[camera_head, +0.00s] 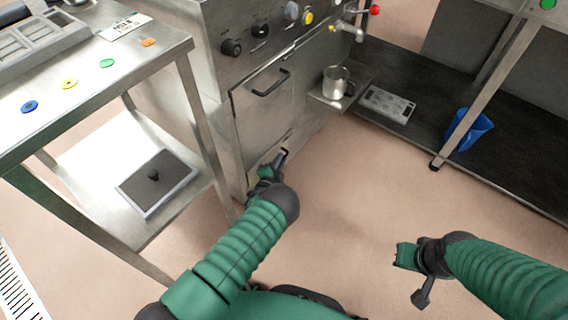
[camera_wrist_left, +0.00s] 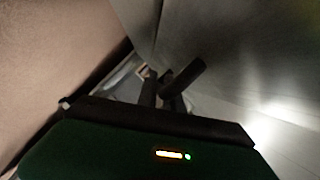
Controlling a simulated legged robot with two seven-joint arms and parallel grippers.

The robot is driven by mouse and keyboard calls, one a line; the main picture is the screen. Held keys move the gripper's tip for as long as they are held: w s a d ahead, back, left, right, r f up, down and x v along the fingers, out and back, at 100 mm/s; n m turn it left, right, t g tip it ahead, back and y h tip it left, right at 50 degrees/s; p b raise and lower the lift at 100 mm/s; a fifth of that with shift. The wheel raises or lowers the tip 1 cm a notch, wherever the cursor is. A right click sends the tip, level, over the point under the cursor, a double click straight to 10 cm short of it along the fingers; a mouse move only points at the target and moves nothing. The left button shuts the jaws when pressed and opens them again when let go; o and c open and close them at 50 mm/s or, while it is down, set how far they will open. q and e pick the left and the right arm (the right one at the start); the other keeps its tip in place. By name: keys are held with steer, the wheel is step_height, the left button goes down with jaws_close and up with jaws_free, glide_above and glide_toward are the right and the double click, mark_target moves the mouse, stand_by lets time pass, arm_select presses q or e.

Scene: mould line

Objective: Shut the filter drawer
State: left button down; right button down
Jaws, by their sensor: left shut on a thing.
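The filter drawer (camera_head: 256,160) is the low steel front at the base of the steel machine, below the door with the black handle. My left gripper (camera_head: 279,159) is at this front, shut on the drawer's dark handle. In the left wrist view the dark handle bar (camera_wrist_left: 188,76) sits at the fingers (camera_wrist_left: 163,92), close to a steel face. My arm and hand hide part of the drawer, and I cannot tell how far it stands out. My right gripper (camera_head: 422,292) hangs over bare floor at the lower right, away from the drawer; its opening is unclear.
A steel table (camera_head: 120,62) with coloured discs stands at left, its lower shelf holding a dark-topped plate (camera_head: 157,183). A metal jug (camera_head: 337,82) stands on a side shelf of the machine. A blue bucket (camera_head: 470,130) is at right. The floor in front is clear.

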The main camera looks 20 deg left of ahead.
arm_select(q)
steer(key=c, duration=1.8)
jaws_free()
steer(key=shift+a+f, duration=0.1)
steer(key=shift+a, duration=0.15)
steer(key=shift+o, duration=0.2)
steer(key=shift+s+r+p, duration=0.25)
steer(key=shift+s+p, duration=0.1)
steer(key=shift+p, duration=0.05)
steer(key=p+v, duration=0.7)
steer(key=v, duration=0.9)
steer(key=shift+f, duration=0.15)
